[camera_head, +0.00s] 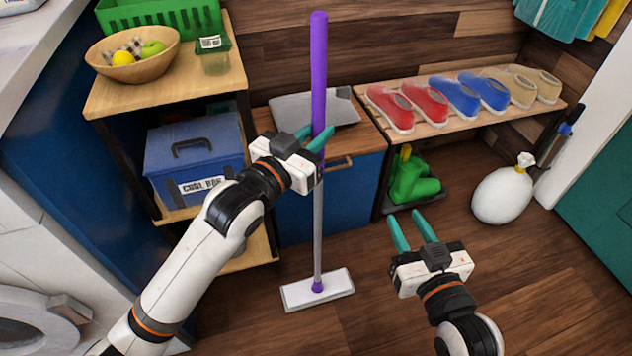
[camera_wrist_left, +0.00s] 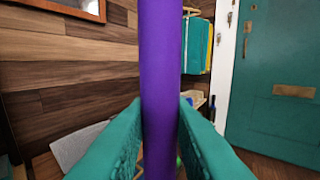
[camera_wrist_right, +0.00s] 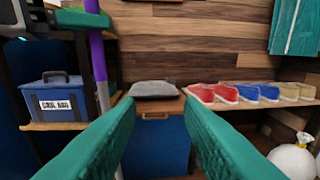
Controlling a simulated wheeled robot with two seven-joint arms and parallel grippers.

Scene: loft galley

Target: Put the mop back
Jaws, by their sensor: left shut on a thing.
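The mop stands upright in the head view, with a purple upper handle (camera_head: 319,70), a grey lower pole and a flat white head (camera_head: 318,289) at floor level. My left gripper (camera_head: 318,138) is shut on the purple handle. In the left wrist view the handle (camera_wrist_left: 161,80) runs upright between the two teal fingers. My right gripper (camera_head: 412,232) is open and empty, right of the mop and above the floor. In the right wrist view the mop's handle (camera_wrist_right: 97,55) shows at the left, apart from the open fingers (camera_wrist_right: 160,130).
A shelf with a fruit bowl (camera_head: 135,58) and cool bag (camera_head: 190,155) is left. Floor in front is clear.

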